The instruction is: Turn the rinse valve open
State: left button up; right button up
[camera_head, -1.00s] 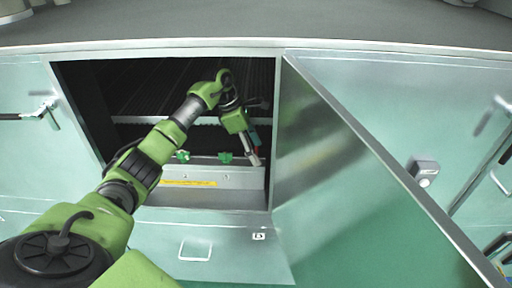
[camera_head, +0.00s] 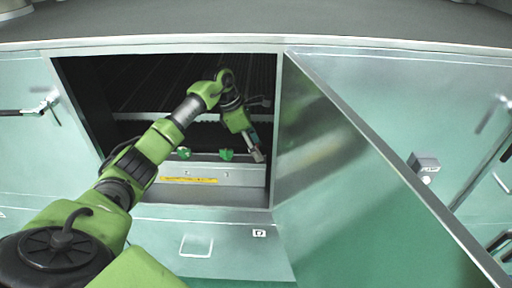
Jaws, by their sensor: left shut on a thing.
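My left arm reaches from the lower left into an open cabinet bay. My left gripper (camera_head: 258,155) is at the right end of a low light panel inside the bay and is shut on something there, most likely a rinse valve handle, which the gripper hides. Two green valve handles show to its left along the top of the panel: one (camera_head: 226,154) close to the gripper and one (camera_head: 184,153) farther left.
An open metal door (camera_head: 345,170) stands just right of the bay. The bay's frame (camera_head: 277,120) is close to my gripper's right. A yellow label strip (camera_head: 189,180) is on the panel. Dark ribbed slats fill the back of the bay.

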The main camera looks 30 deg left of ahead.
pick_arm(q)
jog(key=n+t+y+b, duration=0.1)
jog(key=n, duration=0.3)
jog(key=shift+f, duration=0.1)
jog(key=n+y, duration=0.1)
jog(key=n, duration=0.1)
jog(key=n+b, duration=0.1)
jog(key=n, duration=0.1)
jog(key=shift+d+n+t+y, duration=0.15)
jog(key=shift+n+t+y, duration=0.25)
jog(key=n+y+b, duration=0.2)
jog(key=n, duration=0.3)
jog(key=shift+d, duration=0.1)
jog(key=shift+n+y+b, duration=0.3)
jog(key=shift+n, duration=0.4)
jog(key=o, duration=1.1)
jog(key=shift+g, duration=0.3)
jog(key=v, duration=0.7)
jog(key=shift+r, duration=0.35)
